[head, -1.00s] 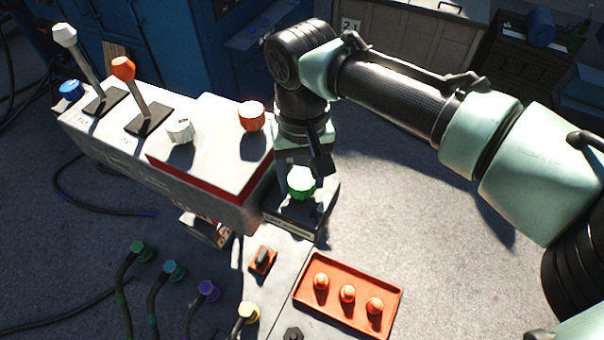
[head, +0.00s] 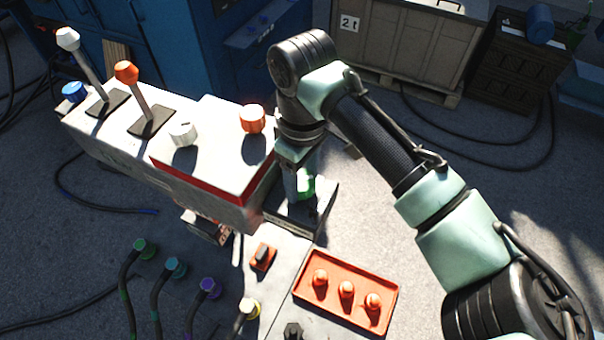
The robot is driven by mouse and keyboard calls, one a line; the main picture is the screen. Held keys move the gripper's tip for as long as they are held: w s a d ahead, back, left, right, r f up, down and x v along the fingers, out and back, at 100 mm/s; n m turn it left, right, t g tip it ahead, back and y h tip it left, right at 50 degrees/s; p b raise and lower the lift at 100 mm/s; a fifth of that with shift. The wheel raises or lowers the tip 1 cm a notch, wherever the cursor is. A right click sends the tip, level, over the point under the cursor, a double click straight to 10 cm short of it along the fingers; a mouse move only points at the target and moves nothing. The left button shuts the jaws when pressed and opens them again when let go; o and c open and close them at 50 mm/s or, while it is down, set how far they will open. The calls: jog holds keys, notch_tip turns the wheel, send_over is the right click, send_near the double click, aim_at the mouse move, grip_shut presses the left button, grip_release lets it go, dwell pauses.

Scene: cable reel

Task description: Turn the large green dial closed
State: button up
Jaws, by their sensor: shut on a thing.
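The large green dial (head: 307,187) stands on a dark base block (head: 294,219) to the right of the grey console. Only part of its green side shows now, because my gripper (head: 299,192) comes down over it from above and covers the rest. My gripper is shut on the dial, with one finger in front of its left side. The far finger is mostly hidden. The dial's turn angle cannot be read from this view.
The console (head: 220,130) carries an orange knob (head: 252,119), a white knob (head: 183,134), two levers and a blue knob. A red tray (head: 345,292) with three orange knobs lies in front. Several coloured cable plugs are at lower left.

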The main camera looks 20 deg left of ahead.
aim_at(303, 179)
jog(key=n, duration=0.4)
jog(key=shift+f+n, duration=0.1)
jog(key=shift+n, duration=0.2)
jog(key=shift+w+n+b, duration=0.1)
jog(key=shift+n+b, duration=0.55)
jog(key=shift+n, duration=1.55)
jog(key=o, duration=1.4)
jog(key=shift+c, duration=0.2)
notch_tip(303, 179, up, 13)
jog(key=b, duration=0.1)
